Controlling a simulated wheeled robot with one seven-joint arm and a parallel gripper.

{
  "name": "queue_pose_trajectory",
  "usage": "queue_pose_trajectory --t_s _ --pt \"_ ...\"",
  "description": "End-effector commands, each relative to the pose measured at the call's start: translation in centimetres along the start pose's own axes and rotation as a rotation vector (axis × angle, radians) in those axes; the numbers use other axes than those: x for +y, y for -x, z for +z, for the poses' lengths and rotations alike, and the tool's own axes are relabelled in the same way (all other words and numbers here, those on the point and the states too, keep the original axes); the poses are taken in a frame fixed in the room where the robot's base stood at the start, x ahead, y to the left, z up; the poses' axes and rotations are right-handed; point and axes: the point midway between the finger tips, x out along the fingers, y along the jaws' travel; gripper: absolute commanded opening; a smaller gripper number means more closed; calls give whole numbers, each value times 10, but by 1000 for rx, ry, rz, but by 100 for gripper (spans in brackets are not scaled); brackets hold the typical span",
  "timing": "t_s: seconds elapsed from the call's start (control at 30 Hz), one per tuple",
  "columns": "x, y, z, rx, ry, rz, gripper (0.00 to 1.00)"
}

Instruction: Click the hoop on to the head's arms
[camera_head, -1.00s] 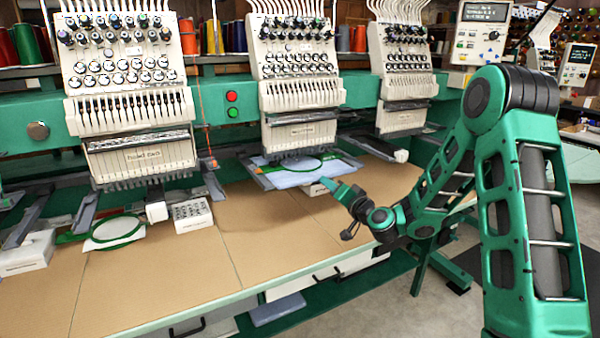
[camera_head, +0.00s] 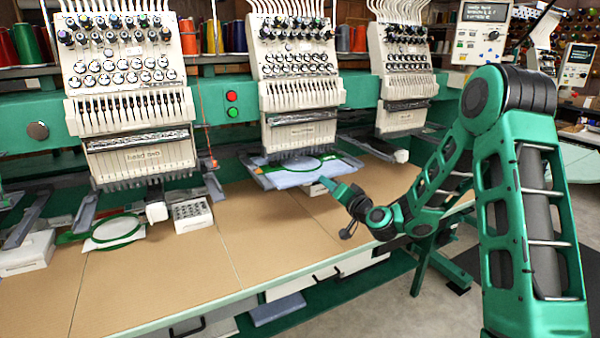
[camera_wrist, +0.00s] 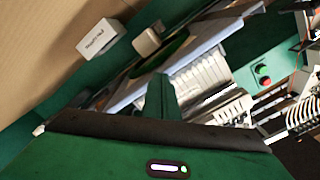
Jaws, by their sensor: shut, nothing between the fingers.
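A green hoop (camera_head: 301,165) holding pale blue cloth (camera_head: 292,179) lies flat under the middle sewing head (camera_head: 298,80), between the grey arms (camera_head: 256,172) beside it. Whether it is clicked on to them cannot be told. In the wrist view the cloth (camera_wrist: 217,38) and part of the green ring (camera_wrist: 177,52) show at a slant, partly hidden. My gripper (camera_head: 326,184) is shut and empty at the hoop's near right edge; contact is unclear. Its green finger (camera_wrist: 160,92) shows in the wrist view. A second green hoop (camera_head: 117,228) with white cloth lies at the left.
A white box of bobbins (camera_head: 191,215) stands below the left head (camera_head: 130,95). A white block (camera_head: 25,255) is at the far left. A small labelled white box (camera_wrist: 101,40) shows in the wrist view. The tan tabletop (camera_head: 160,280) is clear in front.

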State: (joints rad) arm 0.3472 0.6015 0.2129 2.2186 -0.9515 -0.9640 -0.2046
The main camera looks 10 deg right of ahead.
Motion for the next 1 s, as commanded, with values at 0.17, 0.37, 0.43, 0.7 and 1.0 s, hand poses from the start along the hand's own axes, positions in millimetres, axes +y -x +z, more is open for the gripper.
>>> queue_pose_trajectory --t_s 0.17,0.37,0.43,0.7,1.0 --pt "0 3 0 0 -1 1 0" --pt "0 20 0 0 -1 1 0" --pt "1 26 0 0 -1 2 0" --pt "0 49 0 0 -3 1 0" --pt "0 68 -1 1 -1 0 0"
